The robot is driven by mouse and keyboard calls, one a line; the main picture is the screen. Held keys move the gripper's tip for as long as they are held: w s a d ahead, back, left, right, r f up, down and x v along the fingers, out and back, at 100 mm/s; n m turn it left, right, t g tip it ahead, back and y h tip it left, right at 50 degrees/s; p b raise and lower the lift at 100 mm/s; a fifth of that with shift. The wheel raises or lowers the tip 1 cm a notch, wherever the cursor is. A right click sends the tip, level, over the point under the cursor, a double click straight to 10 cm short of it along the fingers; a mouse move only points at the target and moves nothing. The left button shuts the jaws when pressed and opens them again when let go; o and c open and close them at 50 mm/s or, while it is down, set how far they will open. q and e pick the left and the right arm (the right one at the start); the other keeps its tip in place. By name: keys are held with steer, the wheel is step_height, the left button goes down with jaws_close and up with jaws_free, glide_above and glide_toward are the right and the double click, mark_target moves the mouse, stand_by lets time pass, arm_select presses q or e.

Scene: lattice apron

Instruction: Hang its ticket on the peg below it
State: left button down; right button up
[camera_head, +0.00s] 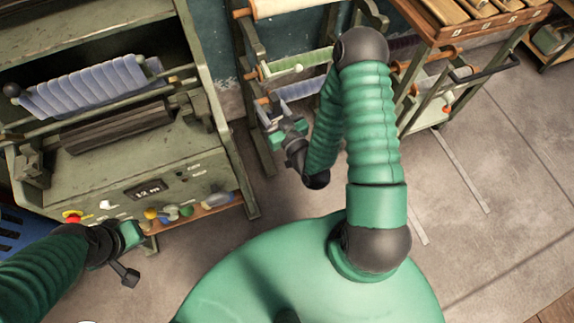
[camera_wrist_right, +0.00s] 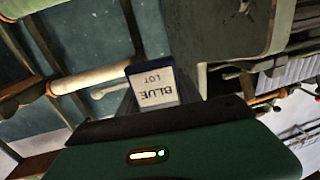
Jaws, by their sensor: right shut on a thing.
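A white ticket (camera_wrist_right: 153,92) with a blue top edge, reading "BLUE LOT" upside down, is in the right wrist view. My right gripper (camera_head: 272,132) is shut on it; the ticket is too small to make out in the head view. The gripper is at the left side of the rack, just below a pale blue roll (camera_head: 298,90) on a bar. A pale peg (camera_wrist_right: 112,90) shows left of the ticket in the wrist view, apart from it. My left gripper (camera_head: 128,268) is low in front of the machine; its jaw opening is not clear.
A grey-green machine (camera_head: 215,150) with a blue roll (camera_head: 85,88) stands left of the rack. Green (camera_head: 300,64) and cream (camera_head: 300,6) rolls hang above the blue one. A wooden cart (camera_head: 450,40) stands right. Bare floor (camera_head: 480,220) lies at the right.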

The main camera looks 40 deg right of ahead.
steer(key=s+d+f+m+h+b, duration=0.1)
steer(key=d+f+b, duration=0.2)
steer(key=f+b, duration=0.75)
steer(key=s+d+f+h+b, duration=0.1)
steer(key=d+f+b, duration=0.1)
steer(key=f+b, duration=0.9)
steer(key=s+d+f+m+b, duration=0.1)
steer(key=s+d+f+b, duration=0.15)
steer(key=f+b, duration=0.8)
steer(key=w+d+f+b, duration=0.1)
steer(key=w+d+b, duration=0.1)
steer(key=w, duration=0.5)
steer(key=w+d+f+b, duration=0.2)
steer(key=w+b, duration=0.1)
steer(key=w, duration=0.4)
steer(key=shift+w, duration=0.15)
